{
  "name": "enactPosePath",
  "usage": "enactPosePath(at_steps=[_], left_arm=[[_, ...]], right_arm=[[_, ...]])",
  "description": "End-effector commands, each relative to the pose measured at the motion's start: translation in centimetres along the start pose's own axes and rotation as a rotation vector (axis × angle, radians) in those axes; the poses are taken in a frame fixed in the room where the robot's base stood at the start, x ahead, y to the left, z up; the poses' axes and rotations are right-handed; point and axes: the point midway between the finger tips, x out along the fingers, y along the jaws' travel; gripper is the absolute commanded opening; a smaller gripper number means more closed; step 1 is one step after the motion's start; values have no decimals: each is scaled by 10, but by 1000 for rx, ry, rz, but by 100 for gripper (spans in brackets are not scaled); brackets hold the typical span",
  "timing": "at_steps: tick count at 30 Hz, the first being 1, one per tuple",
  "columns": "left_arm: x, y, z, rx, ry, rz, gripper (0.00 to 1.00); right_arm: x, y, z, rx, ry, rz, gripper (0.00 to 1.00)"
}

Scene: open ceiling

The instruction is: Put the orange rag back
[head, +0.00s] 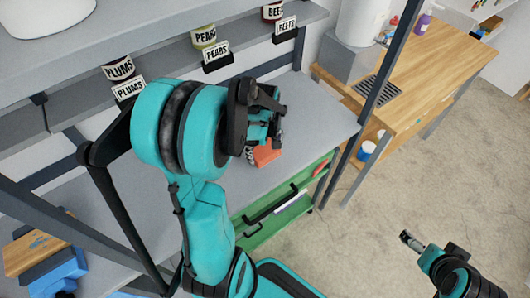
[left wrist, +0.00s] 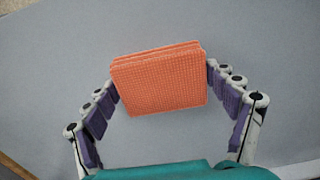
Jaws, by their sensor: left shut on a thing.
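The orange rag (left wrist: 160,82) is a folded, waffle-textured square held between the two fingers of my left gripper (left wrist: 162,85) in the left wrist view. Grey shelf surface lies behind it. In the head view, the rag (head: 266,154) shows partly below my left gripper (head: 262,140), over the grey shelf (head: 315,115) near its front edge. The gripper hides part of it. I cannot tell whether the rag touches the shelf. My right gripper (head: 412,242) is at the lower right over the floor, apart from the rag; its fingers are too small to read.
Cans labelled plums (head: 118,70), pears (head: 204,36) and beets (head: 272,12) stand on the upper shelf. A green tray or drawer (head: 285,215) sits below the grey shelf. A wooden table (head: 425,75) stands right. Dark posts frame the shelf. The floor at right is clear.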

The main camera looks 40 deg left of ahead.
Motion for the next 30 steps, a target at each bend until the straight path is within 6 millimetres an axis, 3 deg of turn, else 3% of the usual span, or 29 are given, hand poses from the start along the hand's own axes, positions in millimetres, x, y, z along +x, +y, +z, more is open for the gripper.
enactPosePath(at_steps=[9, 10, 12, 23, 26, 30], left_arm=[[3, 0, 0, 0, 0, 0, 58], [3, 0, 0, 0, 0, 0, 88], [2, 0, 0, 0, 0, 0, 100], [0, 0, 0, 0, 0, 0, 100], [-8, 0, 0, 0, 0, 0, 100], [-35, 0, 0, 0, 0, 0, 100]], right_arm=[[2, 0, 1, 0, 0, 0, 91], [2, 0, 2, 0, 0, 0, 91], [2, 0, 1, 0, 0, 0, 91], [0, 0, 0, 0, 0, 0, 91], [-4, 0, -3, 0, 0, 0, 91], [-13, 0, -9, 0, 0, 0, 91]])
